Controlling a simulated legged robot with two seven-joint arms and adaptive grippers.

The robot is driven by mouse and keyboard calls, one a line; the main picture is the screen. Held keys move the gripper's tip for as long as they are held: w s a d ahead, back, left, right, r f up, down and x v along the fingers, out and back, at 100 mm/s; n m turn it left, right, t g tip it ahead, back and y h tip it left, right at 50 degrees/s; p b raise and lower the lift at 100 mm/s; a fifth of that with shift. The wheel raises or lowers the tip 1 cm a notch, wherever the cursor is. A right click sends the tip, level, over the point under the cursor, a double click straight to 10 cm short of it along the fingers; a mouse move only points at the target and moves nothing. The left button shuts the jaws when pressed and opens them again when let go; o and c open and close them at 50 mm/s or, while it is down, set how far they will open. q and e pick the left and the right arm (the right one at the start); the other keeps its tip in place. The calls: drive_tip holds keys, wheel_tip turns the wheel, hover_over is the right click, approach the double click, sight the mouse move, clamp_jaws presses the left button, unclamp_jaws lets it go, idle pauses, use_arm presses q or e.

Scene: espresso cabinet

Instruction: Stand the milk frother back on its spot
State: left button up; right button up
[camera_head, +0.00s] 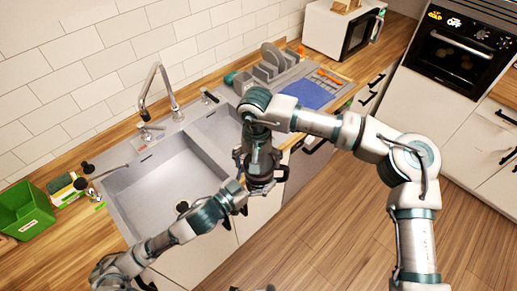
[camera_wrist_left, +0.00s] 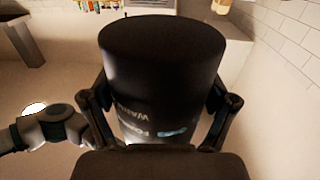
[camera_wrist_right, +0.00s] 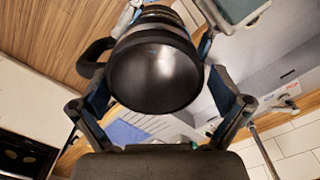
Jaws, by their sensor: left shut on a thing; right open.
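The milk frother (camera_wrist_left: 160,60) is a black cylinder with pale lettering and a blue mark. It fills the middle of the left wrist view. My left gripper (camera_wrist_left: 160,100) is shut on its sides. The right wrist view shows the frother (camera_wrist_right: 152,75) with a round dark end towards the camera and a handle on its left. My right gripper (camera_wrist_right: 160,95) is open, with its fingers spread to either side of the frother; I cannot tell whether they touch it. In the head view, my left gripper (camera_head: 242,200) meets my right arm's end at the counter's front, largely hiding the frother.
The sink (camera_head: 150,188) with its tap (camera_head: 160,95) lies behind the grippers. A dish rack (camera_head: 277,68) stands right of it, a green box (camera_head: 24,210) on the left. A microwave (camera_head: 338,30) and oven (camera_head: 460,55) are farther back. The wooden floor (camera_head: 330,230) is clear.

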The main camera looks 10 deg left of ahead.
use_arm(q)
drive_tip(key=shift+a, duration=0.3)
use_arm(e)
drive_tip(key=shift+a+f, duration=0.25)
drive_tip(key=shift+f, duration=1)
use_arm(q)
drive_tip(key=shift+d+r, duration=0.1)
drive_tip(key=shift+d, duration=0.1)
use_arm(e)
drive_tip(key=shift+d, duration=0.15)
